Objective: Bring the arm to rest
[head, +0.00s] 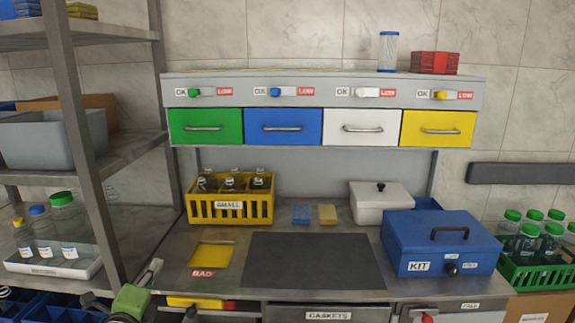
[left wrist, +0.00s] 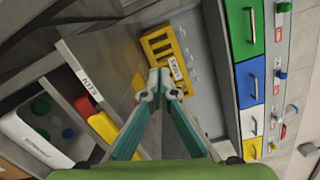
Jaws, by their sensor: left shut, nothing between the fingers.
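My left gripper (head: 154,268) is at the lower left of the head view, above the front left corner of the steel bench (head: 165,258). Its fingers point up and away from me. In the left wrist view its fingertips (left wrist: 160,88) meet, with nothing between them. The gripper holds nothing. My right gripper is in neither view.
A yellow bottle crate (head: 230,212) stands beyond the gripper, and a steel shelf rack (head: 88,150) rises at left. A dark mat (head: 312,262) lies bare mid-bench. A blue KIT box (head: 440,245) stands at right. Colored drawers, including a green one (head: 205,127), hang above.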

